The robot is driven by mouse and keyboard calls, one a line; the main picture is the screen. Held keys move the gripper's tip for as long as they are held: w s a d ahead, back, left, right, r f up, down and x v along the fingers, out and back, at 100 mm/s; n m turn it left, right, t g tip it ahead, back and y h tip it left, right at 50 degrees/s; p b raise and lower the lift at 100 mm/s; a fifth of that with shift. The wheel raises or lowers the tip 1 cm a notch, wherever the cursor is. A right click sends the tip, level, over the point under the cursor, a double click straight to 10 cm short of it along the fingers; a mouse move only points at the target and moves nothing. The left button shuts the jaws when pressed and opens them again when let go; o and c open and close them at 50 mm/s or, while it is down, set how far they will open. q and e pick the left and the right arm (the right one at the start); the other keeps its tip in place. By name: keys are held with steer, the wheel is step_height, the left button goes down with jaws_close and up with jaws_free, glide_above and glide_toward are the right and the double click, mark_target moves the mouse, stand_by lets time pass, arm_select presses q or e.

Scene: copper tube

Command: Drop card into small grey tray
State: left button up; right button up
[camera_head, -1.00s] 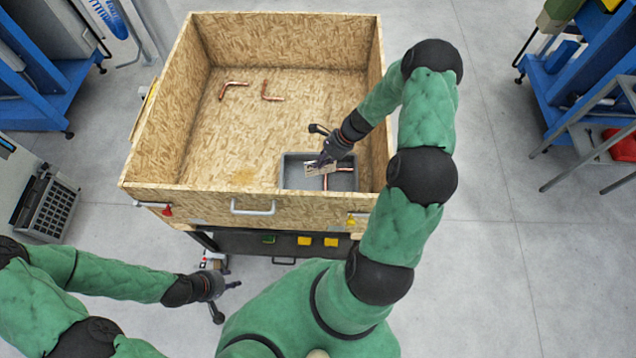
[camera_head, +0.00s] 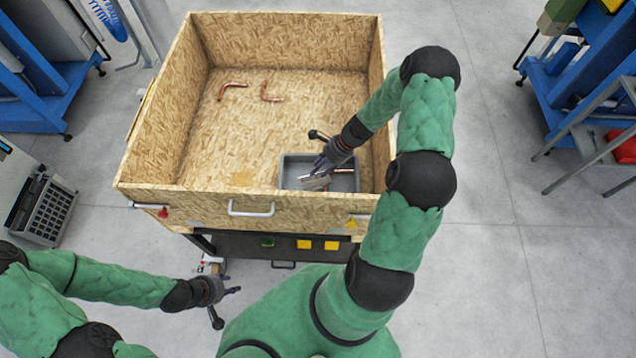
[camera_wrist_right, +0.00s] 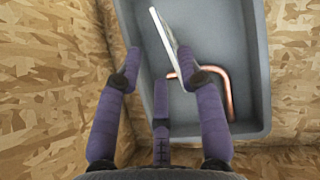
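The card (camera_head: 316,184) is a thin pale plate, tilted, at the fingers of my right gripper (camera_head: 318,170) over the small grey tray (camera_head: 288,172). In the right wrist view the card (camera_wrist_right: 166,34) is nearly edge-on, beside the tip of the right finger and apart from the left one. The fingers of my right gripper (camera_wrist_right: 159,62) are spread, with the tray (camera_wrist_right: 240,35) below them. I cannot tell whether the card touches the tray. My left gripper (camera_head: 232,293) is outside the box, low in front, its finger opening unclear.
A bent copper tube (camera_wrist_right: 228,88) lies in the tray. Two more copper tubes (camera_head: 232,86) and (camera_head: 266,92) lie at the back of the wooden box (camera_head: 160,110). Its walls surround the tray closely at the right and front. The middle of the box floor is clear.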

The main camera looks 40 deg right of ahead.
steer(key=v, duration=1.2)
steer(key=shift+r, duration=0.1)
